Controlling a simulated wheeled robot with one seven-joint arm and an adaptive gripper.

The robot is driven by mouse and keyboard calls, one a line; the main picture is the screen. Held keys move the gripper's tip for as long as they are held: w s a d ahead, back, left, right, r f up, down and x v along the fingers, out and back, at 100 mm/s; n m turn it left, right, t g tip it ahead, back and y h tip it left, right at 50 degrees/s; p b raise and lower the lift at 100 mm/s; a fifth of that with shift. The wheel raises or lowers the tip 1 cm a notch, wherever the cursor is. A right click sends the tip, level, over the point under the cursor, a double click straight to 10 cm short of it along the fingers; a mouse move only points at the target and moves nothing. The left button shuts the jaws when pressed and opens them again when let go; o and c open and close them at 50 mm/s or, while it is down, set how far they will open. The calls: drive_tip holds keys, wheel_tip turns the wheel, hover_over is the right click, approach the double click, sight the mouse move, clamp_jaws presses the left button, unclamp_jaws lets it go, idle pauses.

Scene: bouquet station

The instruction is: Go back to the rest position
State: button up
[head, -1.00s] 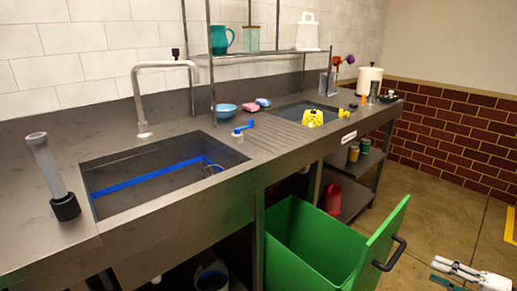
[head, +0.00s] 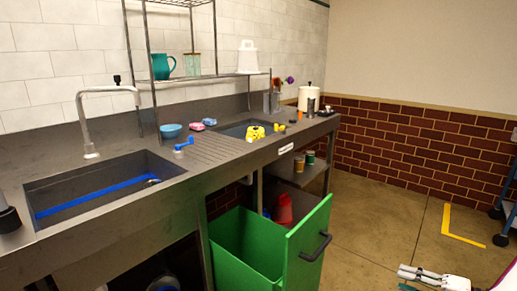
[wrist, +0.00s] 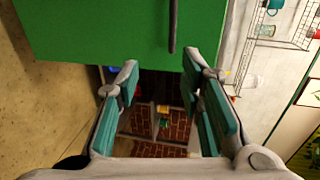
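My gripper (wrist: 160,62) is open in the wrist view, its two teal-padded fingers spread with nothing between them. In the head view, part of my gripper (head: 408,276) shows low at the right edge, over the floor to the right of the green bin. The green bin (head: 304,242) stands open under the counter, and its front panel with a dark handle shows. The bin's green panel (wrist: 105,30) fills the top of the wrist view, beyond the fingertips and apart from them as far as I can see.
The steel counter (head: 120,222) with two sinks runs along the left. A wire rack (head: 200,77) holds a teal jug (head: 162,66). A blue cart (head: 505,212) stands at the far right, near a yellow floor line (head: 446,222). The floor between is clear.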

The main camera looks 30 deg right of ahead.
drive_tip(key=w+a+r+n+g+y, duration=0.45)
drive_tip(key=w+a+r+g, duration=0.25)
drive_tip(key=w+a+r, duration=0.45)
drive_tip(key=s+a+r+n+g, duration=0.1)
drive_tip(key=a+r+n+g, duration=0.15)
drive_tip(key=a+r, duration=0.4)
drive_tip(key=a+r+n+g, duration=0.1)
drive_tip(key=a+r+g, duration=0.2)
drive_tip(key=a, duration=0.6)
drive_tip(key=s+a+r+n+g+h, duration=0.2)
drive_tip(key=s+a+r+h, duration=0.15)
drive_tip(key=a, duration=0.25)
drive_tip(key=s+a+r+n+g+h, duration=0.1)
drive_tip(key=s+a+r+h, duration=0.1)
drive_tip(key=s+a, duration=0.3)
drive_tip(key=s+a+n+t+h, duration=0.25)
drive_tip(key=s+a+h, duration=0.2)
drive_tip(key=s, duration=0.45)
wheel_tip(320, 180, up, 20)
drive_tip(key=t+p, duration=0.2)
drive_tip(key=p, duration=1.7)
drive_tip(key=shift+s+a+t, duration=0.15)
drive_tip(key=shift+t, duration=0.15)
